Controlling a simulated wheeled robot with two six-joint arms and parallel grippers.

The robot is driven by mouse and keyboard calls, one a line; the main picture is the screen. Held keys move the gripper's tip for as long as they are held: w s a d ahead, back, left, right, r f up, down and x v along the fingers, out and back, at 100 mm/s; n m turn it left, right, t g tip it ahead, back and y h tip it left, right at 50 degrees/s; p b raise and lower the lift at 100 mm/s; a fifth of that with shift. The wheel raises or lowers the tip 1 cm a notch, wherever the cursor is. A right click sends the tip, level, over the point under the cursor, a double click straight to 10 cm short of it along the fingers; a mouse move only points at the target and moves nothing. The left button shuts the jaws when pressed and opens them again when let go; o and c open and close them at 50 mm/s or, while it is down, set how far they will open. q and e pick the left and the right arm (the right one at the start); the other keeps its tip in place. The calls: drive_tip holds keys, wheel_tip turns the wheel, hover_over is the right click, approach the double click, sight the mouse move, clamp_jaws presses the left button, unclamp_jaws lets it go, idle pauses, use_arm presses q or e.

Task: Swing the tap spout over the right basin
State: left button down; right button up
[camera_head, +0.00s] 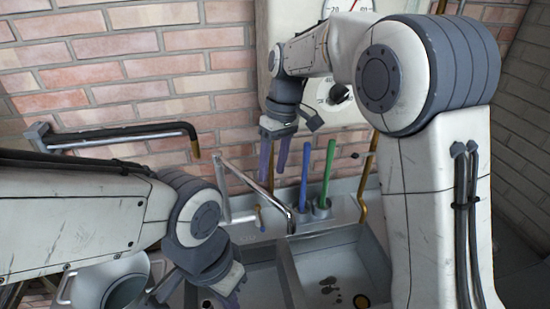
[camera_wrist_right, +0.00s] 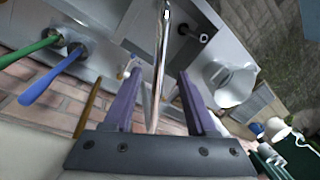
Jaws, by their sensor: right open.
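The chrome tap spout (camera_head: 250,184) slants forward from the back of the sink in the head view. Its end hangs near the divider between the left basin (camera_head: 262,287) and the right basin (camera_head: 312,262). My right gripper (camera_head: 273,165) has two purple fingers pointing down, close to the spout. In the right wrist view the fingers (camera_wrist_right: 158,100) are apart, and the spout (camera_wrist_right: 163,55) shows in the gap between them; contact cannot be told. My left gripper (camera_head: 222,285) is low in the head view, near the sink's left side; its fingers are partly cut off.
A blue-handled tool (camera_head: 328,165) and a green-handled tool (camera_head: 304,180) stand in holders behind the right basin. A brass pipe (camera_head: 367,178) rises beside them. A white jug (camera_head: 122,290) stands left of the sink. A padded bar (camera_head: 125,136) juts from the brick wall.

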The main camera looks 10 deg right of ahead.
drive_tip(key=shift+w+d+r, duration=0.1)
drive_tip(key=shift+d+r, duration=0.05)
drive_tip(key=shift+r, duration=0.85)
drive_tip(key=shift+w+d+r, duration=0.1)
drive_tip(key=shift+d+r, duration=0.05)
drive_tip(key=shift+r, duration=0.85)
